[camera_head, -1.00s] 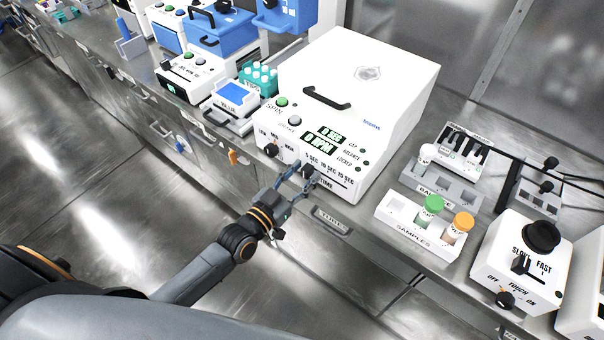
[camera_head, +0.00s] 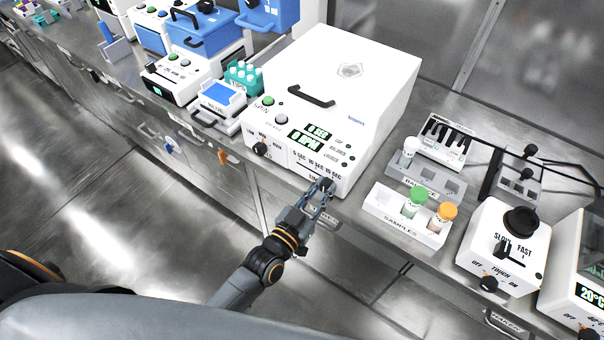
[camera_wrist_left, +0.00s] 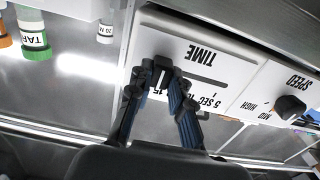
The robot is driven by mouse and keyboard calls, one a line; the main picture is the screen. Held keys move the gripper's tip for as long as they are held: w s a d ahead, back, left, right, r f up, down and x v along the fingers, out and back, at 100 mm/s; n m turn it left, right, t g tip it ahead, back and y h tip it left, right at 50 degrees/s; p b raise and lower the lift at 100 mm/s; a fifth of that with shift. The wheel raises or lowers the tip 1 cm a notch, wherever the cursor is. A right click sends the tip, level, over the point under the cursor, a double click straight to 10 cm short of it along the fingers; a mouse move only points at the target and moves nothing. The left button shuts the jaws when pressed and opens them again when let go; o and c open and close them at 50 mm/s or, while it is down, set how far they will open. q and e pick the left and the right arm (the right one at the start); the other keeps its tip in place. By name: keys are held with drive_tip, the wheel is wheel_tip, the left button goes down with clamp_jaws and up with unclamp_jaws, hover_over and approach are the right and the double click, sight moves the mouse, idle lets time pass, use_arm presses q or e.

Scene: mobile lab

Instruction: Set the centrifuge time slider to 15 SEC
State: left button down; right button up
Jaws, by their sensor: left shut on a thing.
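The white centrifuge (camera_head: 335,75) stands on the bench with its control front facing me. Its time panel reads 5 SEC, 10 SEC and 15 SEC from left to right in the head view, and shows upside down in the left wrist view (camera_wrist_left: 205,58). The dark time slider knob (camera_head: 326,184) is at the right part of its track, by the 15 SEC label. My left gripper (camera_wrist_left: 160,75) is shut on the knob; its fingers largely hide it and part of the labels. The centrifuge display (camera_head: 317,130) is lit green. My right gripper is not in view.
A speed knob (camera_head: 260,149) sits left of the time panel. A white samples rack (camera_head: 378,208) with green- and orange-capped tubes stands to the right. A drawer handle lies just below my left gripper. The floor in front is clear.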

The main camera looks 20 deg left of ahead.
use_arm(q)
drive_tip(key=shift+s+d, duration=0.2)
drive_tip(key=shift+d, duration=0.3)
drive_tip(key=shift+f, duration=0.1)
drive_tip(key=c, duration=1.2)
unclamp_jaws()
drive_tip(key=shift+d, duration=0.1)
drive_tip(key=v, duration=1.2)
